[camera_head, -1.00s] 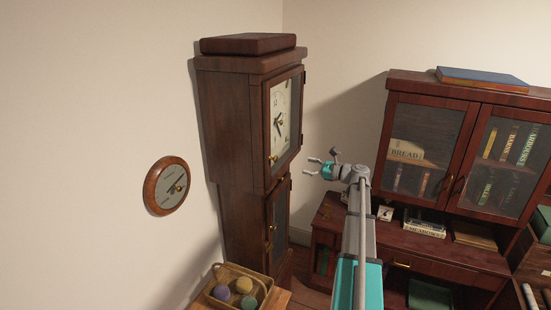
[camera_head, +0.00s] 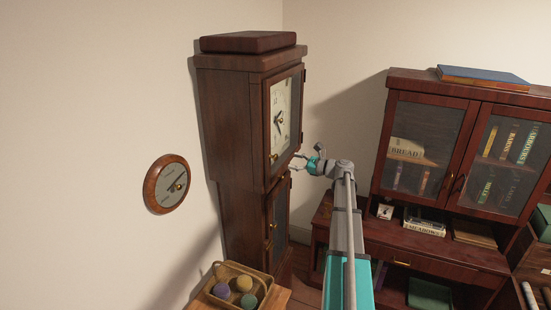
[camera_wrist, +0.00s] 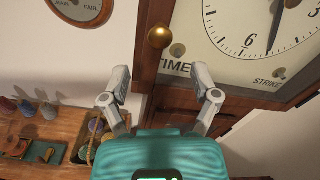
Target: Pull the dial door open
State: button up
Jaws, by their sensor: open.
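A tall dark wooden clock stands against the wall in the head view. Its glazed dial door (camera_head: 283,124) is shut over a white dial, which also shows in the wrist view (camera_wrist: 265,28). A round brass knob (camera_head: 274,158) sits low on the door's left side. In the wrist view the knob (camera_wrist: 160,37) lies beyond and between my fingertips, apart from them. My gripper (camera_head: 296,162) is open and empty, in front of the door's lower part; its spread fingers (camera_wrist: 163,84) show in the wrist view.
A lower clock door (camera_head: 279,215) is shut. A round wall instrument (camera_head: 167,184) hangs to the left. A basket of yarn balls (camera_head: 222,292) stands at the bottom. A glazed bookcase (camera_head: 379,150) stands to the right, with books behind its doors.

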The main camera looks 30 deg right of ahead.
aim_at(277, 157)
jog(key=x, duration=0.8)
grip_shut()
dwell(0.5)
